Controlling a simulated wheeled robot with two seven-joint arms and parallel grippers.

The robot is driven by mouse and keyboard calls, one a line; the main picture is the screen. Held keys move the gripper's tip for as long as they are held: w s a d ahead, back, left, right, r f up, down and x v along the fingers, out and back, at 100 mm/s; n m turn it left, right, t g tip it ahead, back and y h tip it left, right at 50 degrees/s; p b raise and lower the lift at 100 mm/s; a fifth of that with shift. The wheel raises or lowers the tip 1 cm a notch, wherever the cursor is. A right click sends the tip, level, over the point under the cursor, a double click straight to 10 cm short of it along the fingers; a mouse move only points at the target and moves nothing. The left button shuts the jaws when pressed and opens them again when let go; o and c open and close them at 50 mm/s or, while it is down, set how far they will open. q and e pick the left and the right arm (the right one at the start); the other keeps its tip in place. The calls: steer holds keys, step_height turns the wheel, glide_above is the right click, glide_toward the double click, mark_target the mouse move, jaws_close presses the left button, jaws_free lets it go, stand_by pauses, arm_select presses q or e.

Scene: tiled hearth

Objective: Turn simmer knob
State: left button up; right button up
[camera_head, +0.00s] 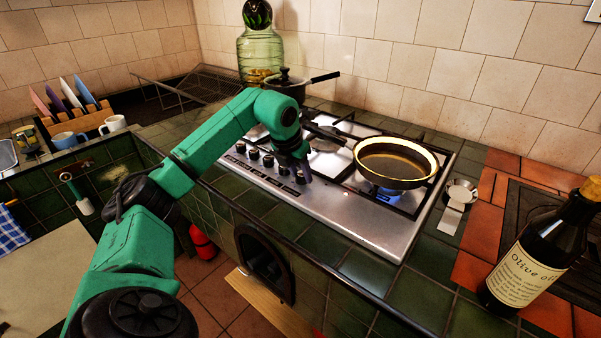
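The stove (345,220) has a row of dark knobs along its front left edge, and one knob (268,160) shows clearly near the middle of the row. My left gripper (302,177) points down at the right end of this row. It covers part of the knob there, and I cannot tell whether it touches it. Its fingers are small and dark, so their opening is unclear. A pan (395,182) with dark contents sits on the right burner, with a blue flame (382,192) under it. My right gripper is out of view.
A dark pot (290,90) stands at the back left of the stove, near a green glass jar (260,52). A spoon rest (455,205) and an olive oil bottle (535,255) stand to the right. Mugs (113,124) and a plate rack (78,118) are at far left.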

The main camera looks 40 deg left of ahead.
arm_select(q)
jaws_close()
steer(key=m+p, duration=0.1)
steer(key=m+h+p, duration=0.1)
steer(key=m, duration=0.1)
steer(key=m+p, duration=0.1)
steer(key=shift+a+r+h, duration=0.15)
steer(key=shift+r+h, duration=0.1)
steer(key=shift+h, duration=0.15)
steer(key=m+h+p, duration=0.1)
steer(key=m+p, duration=0.2)
steer(key=m, duration=0.1)
steer(key=shift+g, duration=0.4)
steer(key=m+h+p, duration=0.1)
steer(key=m, duration=0.1)
steer(key=shift+w+a+m+g, duration=0.1)
steer(key=shift+m+g, duration=0.2)
steer(key=shift+m, duration=0.1)
steer(key=shift+f+m+g+h+p, duration=0.15)
steer(key=shift+m+g+h+p, duration=0.4)
steer(key=shift+m, duration=0.95)
